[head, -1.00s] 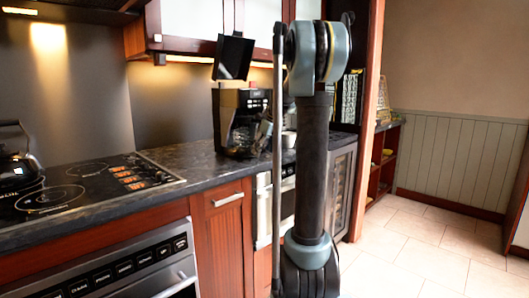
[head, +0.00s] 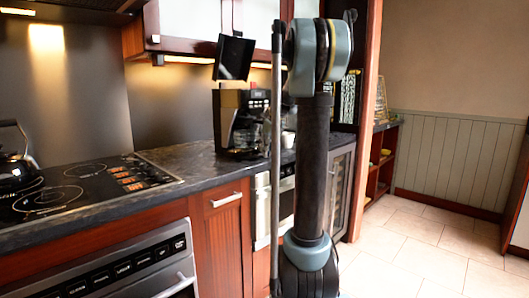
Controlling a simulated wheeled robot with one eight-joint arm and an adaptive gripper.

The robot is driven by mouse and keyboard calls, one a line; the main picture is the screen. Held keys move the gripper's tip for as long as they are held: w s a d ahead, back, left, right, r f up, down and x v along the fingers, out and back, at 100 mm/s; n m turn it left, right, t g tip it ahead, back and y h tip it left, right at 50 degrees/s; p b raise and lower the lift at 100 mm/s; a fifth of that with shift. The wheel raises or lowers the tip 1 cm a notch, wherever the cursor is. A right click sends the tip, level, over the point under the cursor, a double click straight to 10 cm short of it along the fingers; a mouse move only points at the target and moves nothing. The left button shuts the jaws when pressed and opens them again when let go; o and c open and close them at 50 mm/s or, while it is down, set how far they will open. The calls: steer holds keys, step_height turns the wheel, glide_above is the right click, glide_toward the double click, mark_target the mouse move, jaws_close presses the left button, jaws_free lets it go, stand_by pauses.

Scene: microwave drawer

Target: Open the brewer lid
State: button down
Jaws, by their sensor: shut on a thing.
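The brewer (head: 229,119) is a black machine with a tan-gold band near its top, standing upright on the dark counter. Its lid (head: 233,57) is a flat black panel, raised well above the body and tilted, so it stands open. The brewer's right side is partly covered by a thin upright bar and my arm. My arm stands in front, right of the brewer. I cannot make out my gripper; it seems hidden behind the arm, so its relation to the lid does not show.
The dark counter (head: 195,152) has clear room left of the brewer. A cooktop (head: 75,185) with a black kettle (head: 14,168) is at the left. Wall cabinets (head: 190,27) hang just above the lid. Tiled floor (head: 405,250) is open at the right.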

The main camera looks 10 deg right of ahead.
steer(key=shift+s+f, duration=0.2)
steer(key=shift+s, duration=0.15)
steer(key=c, duration=1.7)
jaws_free()
steer(key=shift+a, duration=0.1)
steer(key=shift+o, duration=0.3)
steer(key=shift+o, duration=0.2)
